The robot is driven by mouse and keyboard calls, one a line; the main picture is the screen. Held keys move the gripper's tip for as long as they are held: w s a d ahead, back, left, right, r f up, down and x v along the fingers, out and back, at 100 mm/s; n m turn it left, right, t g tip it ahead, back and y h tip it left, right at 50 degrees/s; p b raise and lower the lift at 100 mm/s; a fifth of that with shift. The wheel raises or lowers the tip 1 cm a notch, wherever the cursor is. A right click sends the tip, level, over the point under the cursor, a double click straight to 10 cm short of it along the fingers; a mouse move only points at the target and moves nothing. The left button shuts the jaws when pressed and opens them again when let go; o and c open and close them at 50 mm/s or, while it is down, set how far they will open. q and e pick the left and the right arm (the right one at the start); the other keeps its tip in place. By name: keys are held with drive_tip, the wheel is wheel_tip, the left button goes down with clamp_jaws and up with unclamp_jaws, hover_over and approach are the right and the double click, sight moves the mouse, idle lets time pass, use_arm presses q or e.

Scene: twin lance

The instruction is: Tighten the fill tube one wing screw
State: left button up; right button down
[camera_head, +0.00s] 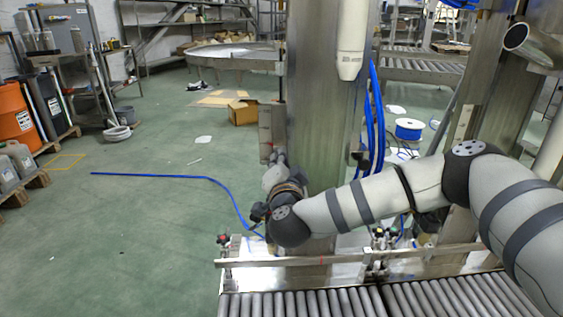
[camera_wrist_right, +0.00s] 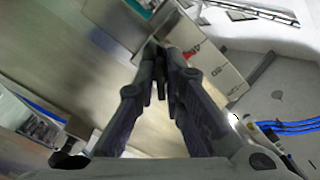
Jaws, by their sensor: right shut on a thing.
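My right gripper (camera_head: 268,200) is beside the steel column (camera_head: 325,125), and my forearm and wrist partly hide it. In the right wrist view its two dark fingers (camera_wrist_right: 162,52) come together at the tips. They are shut on a small part, taken as the wing screw, whose shape the fingertips hide. A pale box-like part (camera_wrist_right: 215,82) with a small red mark lies just beyond the tips. A white tube (camera_head: 352,40) hangs in front of the column, above my forearm. My left gripper is not in view.
A roller conveyor (camera_head: 330,303) with a metal guide rail (camera_head: 300,261) runs below my arm. Blue hoses (camera_head: 373,115) hang beside the column. A blue strap or hose (camera_head: 160,175) lies on the green floor, which is mostly clear at left. A cardboard box (camera_head: 243,112) stands farther back.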

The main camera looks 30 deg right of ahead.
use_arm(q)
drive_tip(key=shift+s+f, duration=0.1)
use_arm(e)
drive_tip(key=shift+r+m, duration=0.1)
drive_tip(key=shift+m, duration=0.7)
drive_tip(key=m+b, duration=0.1)
drive_tip(key=m, duration=0.2)
drive_tip(key=shift+m, duration=0.4)
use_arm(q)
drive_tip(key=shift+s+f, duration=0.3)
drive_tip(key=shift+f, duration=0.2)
use_arm(e)
drive_tip(key=shift+m, duration=0.3)
drive_tip(key=shift+m+b, duration=0.6)
drive_tip(key=shift+m, duration=0.4)
drive_tip(key=c, duration=1.8)
unclamp_jaws()
drive_tip(key=shift+r, duration=0.1)
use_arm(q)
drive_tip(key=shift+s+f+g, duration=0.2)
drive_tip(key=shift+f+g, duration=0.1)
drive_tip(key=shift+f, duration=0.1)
use_arm(e)
drive_tip(key=shift+o, duration=0.2)
drive_tip(key=shift+a, duration=0.1)
